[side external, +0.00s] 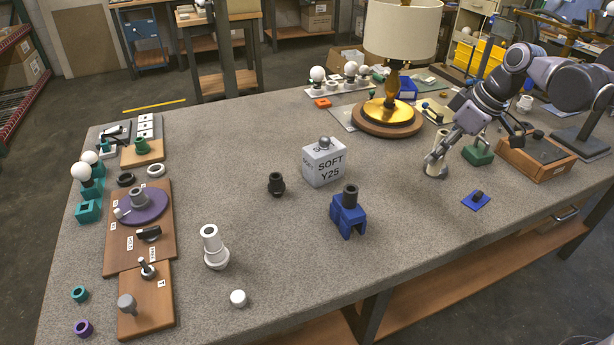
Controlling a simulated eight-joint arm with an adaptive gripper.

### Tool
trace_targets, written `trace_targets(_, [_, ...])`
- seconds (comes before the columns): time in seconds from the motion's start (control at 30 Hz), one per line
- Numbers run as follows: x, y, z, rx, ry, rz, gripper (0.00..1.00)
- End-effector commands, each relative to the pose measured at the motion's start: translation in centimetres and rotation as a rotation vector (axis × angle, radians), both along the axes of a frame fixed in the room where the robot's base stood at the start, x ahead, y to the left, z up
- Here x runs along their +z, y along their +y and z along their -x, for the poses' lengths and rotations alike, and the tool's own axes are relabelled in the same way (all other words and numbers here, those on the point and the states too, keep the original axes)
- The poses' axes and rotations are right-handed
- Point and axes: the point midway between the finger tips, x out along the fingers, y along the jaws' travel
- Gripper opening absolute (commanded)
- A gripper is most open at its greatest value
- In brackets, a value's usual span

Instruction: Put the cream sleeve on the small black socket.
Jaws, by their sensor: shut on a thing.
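The cream sleeve (433,171) is a short pale cylinder near the table's right side. My gripper (437,159) points down at it, with its fingers around the sleeve and closed on it. The sleeve looks upright, at or just above the table; I cannot tell whether it touches. The fingers hide part of it. The small black socket (276,184) appears to be the dark ringed piece standing upright on the open table, left of the grey box and well away from my gripper. Another black cylindrical piece (349,196) stands in a blue holder (347,220).
A grey box marked SOFT Y25 (326,164) and the blue holder stand between gripper and socket. A brass lamp (390,115) is behind. A green block (478,153) and wooden tray (535,163) are right of my gripper. A white stepped part (214,250) stands front left.

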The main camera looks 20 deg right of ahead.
Motion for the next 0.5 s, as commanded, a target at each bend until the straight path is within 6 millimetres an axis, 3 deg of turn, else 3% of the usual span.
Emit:
trace_targets(0.03, [0.6, 0.8, -1.9, 0.005, 0.0, 0.001, 0.0])
trace_targets(0.2, [2.1, 3.7, -7.1, 0.005, 0.002, 0.003, 0.0])
trace_targets(0.5, [3.5, 10.5, -14.9, 0.004, -0.003, 0.004, 0.0])
